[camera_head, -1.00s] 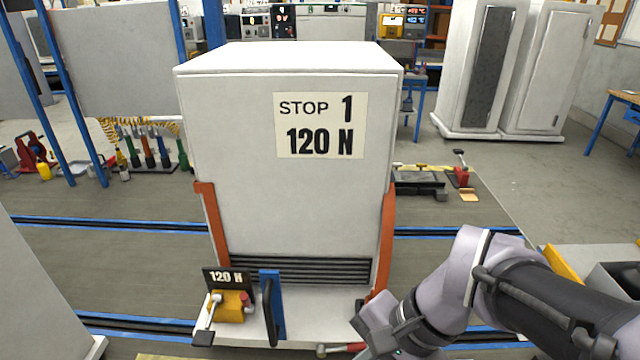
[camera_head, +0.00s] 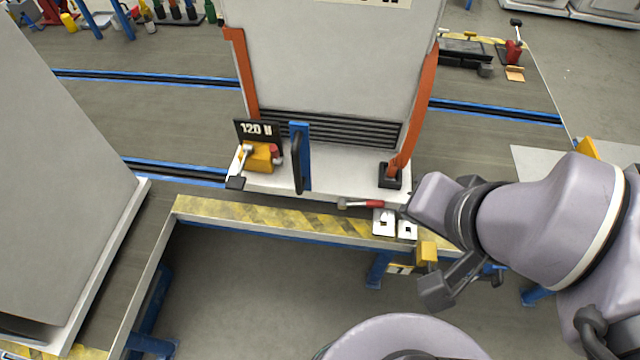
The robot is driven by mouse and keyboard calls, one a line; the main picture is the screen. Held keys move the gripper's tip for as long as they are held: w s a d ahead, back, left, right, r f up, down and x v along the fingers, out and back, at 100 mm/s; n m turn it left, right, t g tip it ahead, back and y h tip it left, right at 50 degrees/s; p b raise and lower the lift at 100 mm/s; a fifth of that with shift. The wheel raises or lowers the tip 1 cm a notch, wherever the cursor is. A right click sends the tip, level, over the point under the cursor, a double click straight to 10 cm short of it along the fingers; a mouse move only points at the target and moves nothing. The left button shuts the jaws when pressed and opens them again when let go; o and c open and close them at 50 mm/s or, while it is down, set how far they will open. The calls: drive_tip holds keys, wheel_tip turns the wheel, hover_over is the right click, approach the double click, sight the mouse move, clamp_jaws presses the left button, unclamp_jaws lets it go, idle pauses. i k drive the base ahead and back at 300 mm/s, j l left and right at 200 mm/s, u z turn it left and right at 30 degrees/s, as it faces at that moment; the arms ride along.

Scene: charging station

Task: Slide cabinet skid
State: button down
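The white cabinet (camera_head: 330,70) stands upright on its light skid (camera_head: 335,183), its top out of frame. Orange straps (camera_head: 418,105) run down both sides, the right one to a black buckle (camera_head: 390,175). A blue upright bracket with a black handle (camera_head: 299,160) stands at the skid's front. To its left are a black "120 N" sign (camera_head: 257,130) and a yellow block (camera_head: 260,157). My wrist, with my gripper (camera_head: 425,245), is at the skid's right front, right of the blue handle and apart from it.
A yellow-black striped edge (camera_head: 235,215) runs in front of the skid, with open floor below. A large grey cabinet (camera_head: 50,190) stands at left. Blue rails (camera_head: 490,110) run behind the skid.

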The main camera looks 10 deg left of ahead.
sight(334, 85)
drive_tip(key=k+j, duration=0.15)
drive_tip(key=j, duration=0.2)
drive_tip(key=k+j+u, duration=0.15)
drive_tip(key=j, duration=0.2)
drive_tip(key=k+j, duration=0.15)
drive_tip(key=j, duration=0.2)
drive_tip(key=k+j+u, duration=0.15)
drive_tip(key=j, duration=0.2)
drive_tip(key=k+j, duration=0.1)
drive_tip(key=j, duration=0.3)
drive_tip(key=i+l+u, duration=0.2)
drive_tip(key=i+l, duration=0.3)
